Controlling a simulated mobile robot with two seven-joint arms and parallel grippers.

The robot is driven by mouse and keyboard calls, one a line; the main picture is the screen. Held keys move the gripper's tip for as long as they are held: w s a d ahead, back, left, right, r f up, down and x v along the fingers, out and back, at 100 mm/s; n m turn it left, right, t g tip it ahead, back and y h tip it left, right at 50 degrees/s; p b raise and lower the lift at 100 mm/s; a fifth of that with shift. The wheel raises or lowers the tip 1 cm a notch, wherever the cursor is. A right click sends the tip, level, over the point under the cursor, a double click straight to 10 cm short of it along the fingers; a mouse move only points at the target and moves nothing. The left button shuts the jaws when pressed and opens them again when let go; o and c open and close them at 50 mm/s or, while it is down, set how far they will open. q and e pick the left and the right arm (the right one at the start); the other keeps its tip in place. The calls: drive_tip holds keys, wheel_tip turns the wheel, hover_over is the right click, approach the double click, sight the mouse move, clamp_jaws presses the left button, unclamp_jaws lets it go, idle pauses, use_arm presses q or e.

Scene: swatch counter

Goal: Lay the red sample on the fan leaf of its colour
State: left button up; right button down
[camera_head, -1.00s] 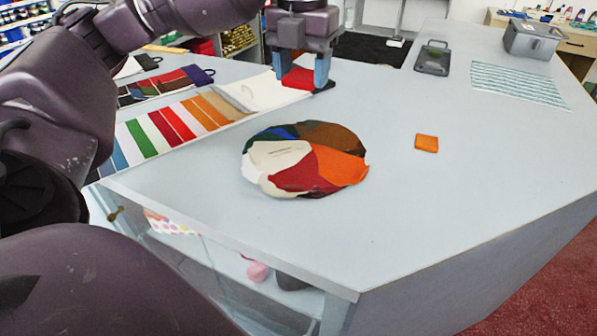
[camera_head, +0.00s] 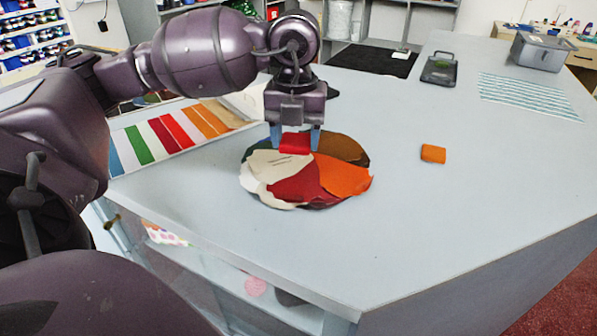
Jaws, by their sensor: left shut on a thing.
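My left gripper (camera_head: 296,146) is shut on the red sample (camera_head: 296,143), a small bright red piece held between its blue fingertips. It is over the back part of the round fan (camera_head: 305,172) on the counter. I cannot tell whether the sample touches the fan. The fan's red leaf (camera_head: 297,186) is at the front middle, between a cream leaf (camera_head: 267,172) on the left and an orange leaf (camera_head: 343,176) on the right. A brown leaf (camera_head: 343,149) is at the back. The gripper hides part of the back leaves. My right gripper is not in view.
An orange sample (camera_head: 433,153) lies on the counter (camera_head: 440,220) right of the fan. A striped colour strip (camera_head: 170,135) lies at the left behind the fan. A dark tray (camera_head: 440,67), a striped sheet (camera_head: 530,95) and a grey bin (camera_head: 541,52) are at the back right.

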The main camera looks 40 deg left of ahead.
sight(296, 182)
use_arm(q)
wheel_tip(296, 182, down, 4)
drive_tip(key=shift+r, duration=0.15)
wheel_tip(296, 182, down, 4)
drive_tip(key=shift+r+b, duration=0.1)
drive_tip(key=shift+b, duration=0.4)
drive_tip(key=shift+f, duration=0.2)
drive_tip(key=shift+r, duration=0.1)
